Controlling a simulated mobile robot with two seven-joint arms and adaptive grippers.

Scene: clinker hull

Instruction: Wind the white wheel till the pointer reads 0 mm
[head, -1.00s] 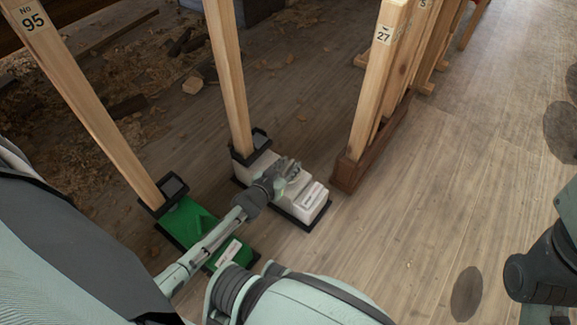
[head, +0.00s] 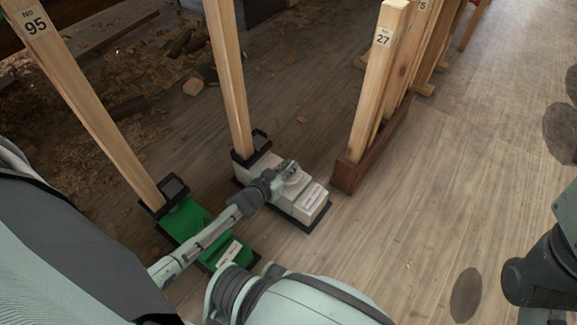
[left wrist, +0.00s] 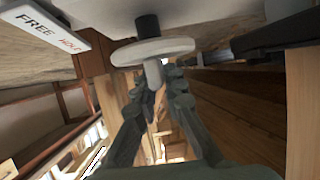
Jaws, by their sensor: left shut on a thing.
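The white wheel (left wrist: 153,50) shows in the left wrist view as a disc on a short black shaft, with a pale handle (left wrist: 153,73) standing out from it. My left gripper (left wrist: 163,90) has its two dark fingers around this handle and is shut on it. In the head view my left gripper (head: 288,172) is over the white base unit (head: 313,207), near its middle, and hides the wheel there. No pointer or scale can be made out in either view. My right gripper is not in view.
A green base unit (head: 186,222) stands left of the white one, under my left arm. Wooden posts (head: 228,80) rise from both. A brown-footed row of boards (head: 375,145) stands close on the right. A "FREE HOLD" plate (left wrist: 45,24) shows. Floor to the right is clear.

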